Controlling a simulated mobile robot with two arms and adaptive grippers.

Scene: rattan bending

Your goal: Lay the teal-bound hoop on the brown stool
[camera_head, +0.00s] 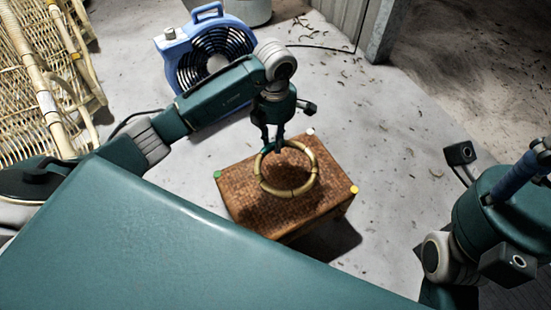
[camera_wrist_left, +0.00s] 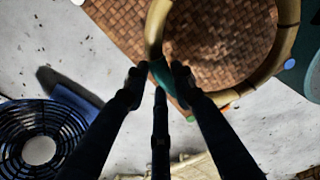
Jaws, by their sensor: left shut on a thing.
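The hoop (camera_head: 287,192) is a pale cane ring with a teal binding (camera_head: 268,150). My left gripper (camera_head: 277,147) is shut on the hoop at this binding. In the left wrist view the fingertips (camera_wrist_left: 154,72) sit either side of the teal band, and the hoop (camera_wrist_left: 287,40) reaches up and right. The brown stool (camera_head: 240,198) has a woven top with green, white and yellow corner markers. The hoop is over the stool top; I cannot tell whether it touches. The stool weave (camera_wrist_left: 112,22) shows behind it in the wrist view. My right gripper's fingers are not visible.
A blue fan (camera_head: 205,52) stands on the concrete floor behind my left arm. Cane furniture (camera_head: 40,75) is at the far left. A metal post (camera_head: 383,30) stands at the back. The floor right of the stool is clear apart from small scraps.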

